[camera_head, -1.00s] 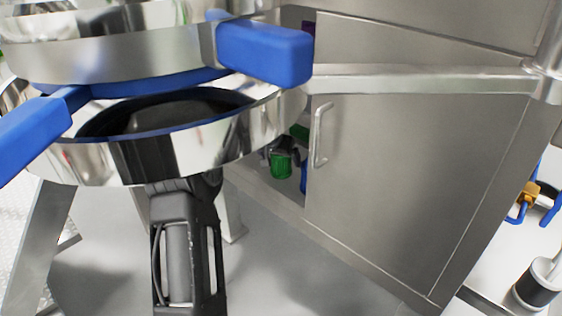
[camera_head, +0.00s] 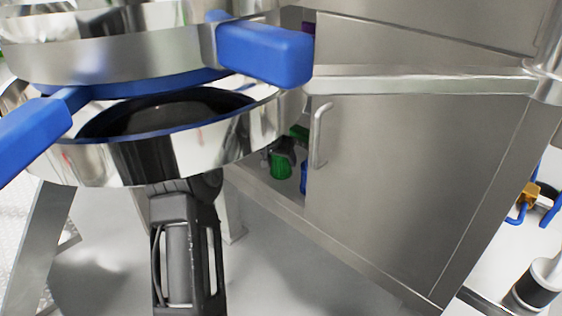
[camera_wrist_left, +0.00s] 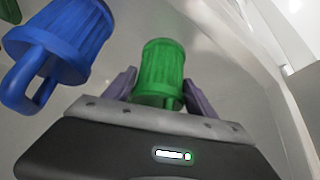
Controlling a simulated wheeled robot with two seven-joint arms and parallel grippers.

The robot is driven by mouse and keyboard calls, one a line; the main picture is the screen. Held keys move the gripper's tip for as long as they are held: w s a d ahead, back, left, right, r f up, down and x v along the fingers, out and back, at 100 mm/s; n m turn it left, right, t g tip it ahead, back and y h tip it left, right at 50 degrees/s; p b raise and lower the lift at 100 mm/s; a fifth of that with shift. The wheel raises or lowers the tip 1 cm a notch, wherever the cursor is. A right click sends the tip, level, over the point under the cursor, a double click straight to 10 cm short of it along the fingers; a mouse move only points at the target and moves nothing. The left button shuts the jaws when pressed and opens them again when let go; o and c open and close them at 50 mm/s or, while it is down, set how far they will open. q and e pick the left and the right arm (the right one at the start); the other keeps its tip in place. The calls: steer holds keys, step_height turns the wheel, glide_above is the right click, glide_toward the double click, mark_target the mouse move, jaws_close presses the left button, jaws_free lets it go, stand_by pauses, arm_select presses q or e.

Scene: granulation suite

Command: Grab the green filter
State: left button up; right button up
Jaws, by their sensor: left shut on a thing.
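The green filter (camera_wrist_left: 160,72) is a ribbed green cylinder in the left wrist view, between the two fingers of my left gripper (camera_wrist_left: 160,88). The gripper is shut on it. In the head view the green filter (camera_head: 281,164) shows small in the cabinet opening, with the dark left gripper (camera_head: 284,148) at it. Much of my left arm is hidden behind the steel vessel. My right gripper is not in view.
A blue filter (camera_wrist_left: 62,40) with a loop handle stands left of the green one. The cabinet door (camera_head: 400,190) with its handle (camera_head: 319,135) lies right of the opening. A steel vessel (camera_head: 190,150) with blue handles (camera_head: 265,54) hangs over my arm.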

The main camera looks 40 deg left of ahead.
arm_select(q)
steer(key=shift+c, duration=1.3)
steer(key=shift+r, duration=0.25)
